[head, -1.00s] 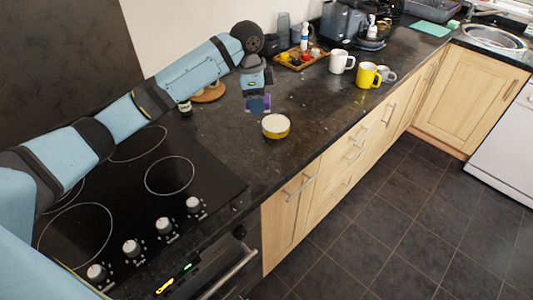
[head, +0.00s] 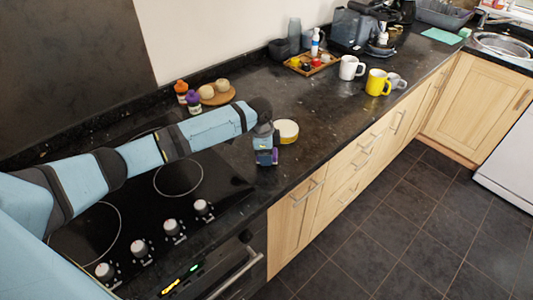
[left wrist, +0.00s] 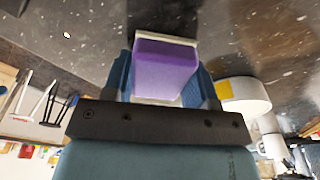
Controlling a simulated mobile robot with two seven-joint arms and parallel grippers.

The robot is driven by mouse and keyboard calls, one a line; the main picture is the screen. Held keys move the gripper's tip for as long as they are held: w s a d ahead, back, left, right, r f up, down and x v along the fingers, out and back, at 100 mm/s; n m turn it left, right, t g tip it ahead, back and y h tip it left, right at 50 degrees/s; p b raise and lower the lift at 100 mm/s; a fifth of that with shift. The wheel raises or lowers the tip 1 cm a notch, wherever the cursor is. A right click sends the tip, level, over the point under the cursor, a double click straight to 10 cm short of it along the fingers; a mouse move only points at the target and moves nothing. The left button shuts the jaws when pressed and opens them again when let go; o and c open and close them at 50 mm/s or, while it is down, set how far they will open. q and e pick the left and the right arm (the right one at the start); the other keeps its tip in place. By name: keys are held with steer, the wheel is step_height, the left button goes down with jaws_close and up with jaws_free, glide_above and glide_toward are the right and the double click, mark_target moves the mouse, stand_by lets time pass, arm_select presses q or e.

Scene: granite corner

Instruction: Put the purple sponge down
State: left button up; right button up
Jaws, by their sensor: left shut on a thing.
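The purple sponge (left wrist: 165,68) is between the fingers of my left gripper (left wrist: 165,85), which is shut on it. In the head view the left gripper (head: 266,157) points down near the counter's front edge, just right of the hob, with a small purple part of the sponge (head: 268,159) showing at its tip. In the left wrist view the dark counter lies close beyond the sponge; I cannot tell whether the sponge touches it. My right gripper is not in view.
A round yellow-and-white tin (head: 287,132) stands just behind and right of the left gripper. The black hob (head: 178,180) with several knobs is to the left. A yellow mug (head: 377,83) and a white mug (head: 351,68) stand farther right. The counter between tin and mugs is clear.

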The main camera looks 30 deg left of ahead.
arm_select(q)
steer(key=shift+f, duration=0.3)
steer(key=shift+f, duration=0.15)
steer(key=o, duration=0.8)
steer(key=shift+o, duration=0.2)
step_height(320, 180, up, 12)
steer(key=a, duration=0.1)
steer(key=shift+s+a, duration=0.15)
steer(key=shift+s, duration=0.15)
